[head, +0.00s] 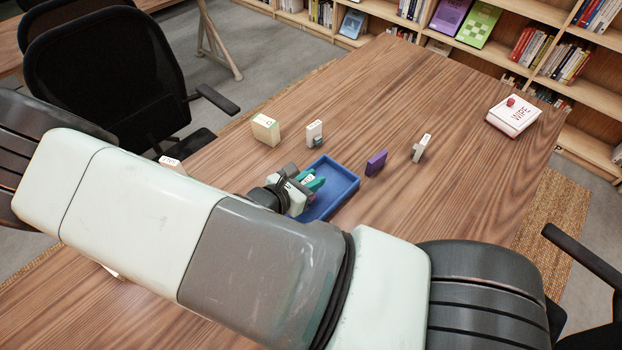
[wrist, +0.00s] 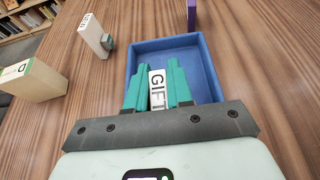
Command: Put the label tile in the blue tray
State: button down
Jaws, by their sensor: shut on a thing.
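The label tile (wrist: 157,88) is white with black letters that read "GIFT" as far as I can see. My gripper (wrist: 158,82) has teal fingers, shut on the tile's two sides. The blue tray (wrist: 207,49) lies below and ahead of the fingers in the wrist view, and the tile shows over its near part. In the head view my gripper (head: 310,180) is over the left part of the blue tray (head: 345,178). I cannot tell whether the tile touches the tray floor. My arm hides part of the tray's near side.
A purple block (head: 376,162) stands just right of the tray. White pieces with grey parts stand behind (head: 314,133) and to the right (head: 421,147). A cream block (head: 265,129) is at the back left. A white box (head: 513,115) lies far right. Table between is clear.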

jog(key=c, duration=1)
grip_release()
jog(key=shift+f, duration=0.1)
